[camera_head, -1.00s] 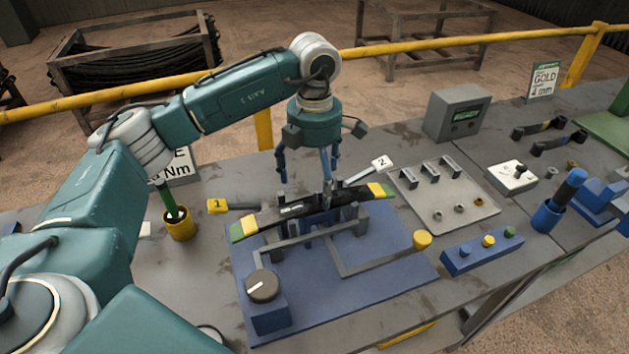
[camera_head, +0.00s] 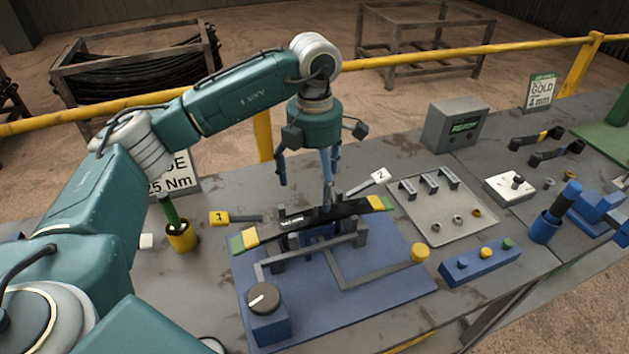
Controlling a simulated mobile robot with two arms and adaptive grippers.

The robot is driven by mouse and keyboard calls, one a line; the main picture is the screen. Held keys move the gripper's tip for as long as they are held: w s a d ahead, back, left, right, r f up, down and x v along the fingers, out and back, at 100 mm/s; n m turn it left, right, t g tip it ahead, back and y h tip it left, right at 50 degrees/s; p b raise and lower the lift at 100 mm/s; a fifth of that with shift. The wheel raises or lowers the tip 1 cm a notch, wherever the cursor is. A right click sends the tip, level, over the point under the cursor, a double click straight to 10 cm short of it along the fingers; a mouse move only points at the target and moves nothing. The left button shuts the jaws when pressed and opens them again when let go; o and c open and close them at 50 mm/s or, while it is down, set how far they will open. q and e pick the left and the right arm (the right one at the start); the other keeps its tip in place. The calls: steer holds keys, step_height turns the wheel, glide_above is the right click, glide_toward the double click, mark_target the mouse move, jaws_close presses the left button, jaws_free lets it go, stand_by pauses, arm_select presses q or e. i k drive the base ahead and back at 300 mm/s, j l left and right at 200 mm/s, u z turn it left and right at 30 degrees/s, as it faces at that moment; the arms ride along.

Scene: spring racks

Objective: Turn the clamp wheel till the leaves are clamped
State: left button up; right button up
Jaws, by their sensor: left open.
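The clamp wheel (camera_head: 264,298) is a dark round knob with a white pointer line, on a blue block at the front left of the blue fixture plate (camera_head: 385,298). The dark leaves (camera_head: 340,212), with yellow and green ends, lie across the fixture in the middle of the plate. My left gripper (camera_head: 309,186) points down above the leaves, its blue fingers apart, away from the wheel. Whether the fingertips touch the leaves cannot be told. My right gripper is not in view.
A yellow-ended lever (camera_head: 420,253) lies across the plate's right side. A grey tray (camera_head: 440,222) with clips and nuts and a blue button box (camera_head: 480,262) stand right. A yellow cup (camera_head: 181,237) with a green-handled tool stands left.

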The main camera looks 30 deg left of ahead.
mark_target(263, 297)
steer(key=k+l, duration=0.5)
steer(key=k, duration=0.2)
steer(key=k+l, duration=0.5)
steer(key=k, duration=0.15)
